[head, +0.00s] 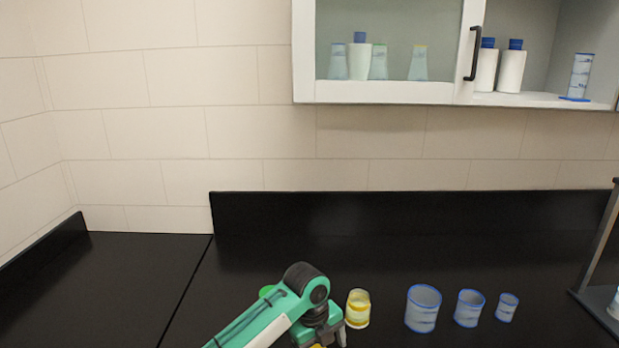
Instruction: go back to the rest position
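My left arm comes in from the lower left of the head view, green and white with a dark joint. My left gripper (324,344) hangs at its end, cut off by the bottom edge, so its fingers do not show clearly. It is just left of a small cup with yellow bands (357,310); I cannot tell whether they touch. My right arm and gripper are not in view.
Three blue-rimmed beakers (422,312) stand right of the cup on the black counter (120,285). A grey stand (592,300) is at the right edge. A wall cabinet (380,92) holds bottles and flasks.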

